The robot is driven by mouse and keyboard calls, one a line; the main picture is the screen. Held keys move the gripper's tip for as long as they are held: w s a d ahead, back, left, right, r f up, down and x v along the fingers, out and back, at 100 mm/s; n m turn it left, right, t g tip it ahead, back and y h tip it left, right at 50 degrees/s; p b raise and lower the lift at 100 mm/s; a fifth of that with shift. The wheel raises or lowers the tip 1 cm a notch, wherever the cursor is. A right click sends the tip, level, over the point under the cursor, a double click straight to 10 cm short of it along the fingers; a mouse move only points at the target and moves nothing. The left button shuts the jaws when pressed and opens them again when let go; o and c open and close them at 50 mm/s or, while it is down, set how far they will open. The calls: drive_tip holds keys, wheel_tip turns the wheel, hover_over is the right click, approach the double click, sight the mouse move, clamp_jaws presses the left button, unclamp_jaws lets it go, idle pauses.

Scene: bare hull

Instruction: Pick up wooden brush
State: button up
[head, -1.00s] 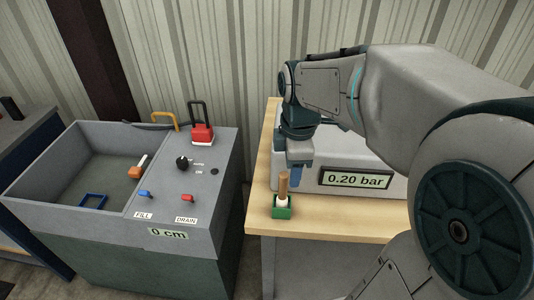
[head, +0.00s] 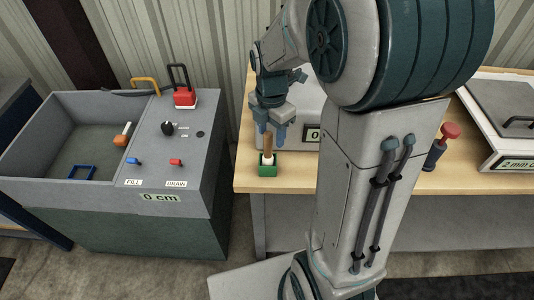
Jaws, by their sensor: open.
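The wooden brush (head: 268,148) stands upright in a small green holder (head: 267,170) near the left front of the wooden workbench. Its brown handle points up and its pale lower part sits in the holder. My gripper (head: 271,136) is open and points down at the brush, its two blue-grey fingers around or just behind the top of the handle. I cannot tell whether the fingers touch the handle.
A grey box with a partly hidden display (head: 313,134) stands close behind the brush. A grey tank (head: 52,118) with switches is to the left, across a gap. A red-topped tool (head: 441,146) and a white device (head: 490,150) are at the right.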

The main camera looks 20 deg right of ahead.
sight(268, 145)
drive_tip(key=shift+w+a+f+p, duration=0.15)
drive_tip(key=shift+f+p, duration=0.2)
drive_tip(key=shift+f, duration=1.05)
drive_tip(key=shift+w+a+f+p, duration=0.15)
drive_tip(key=shift+f+p, duration=0.15)
drive_tip(key=shift+f, duration=1.1)
drive_tip(key=shift+s, duration=0.1)
drive_tip(key=shift+c, duration=0.3)
clamp_jaws()
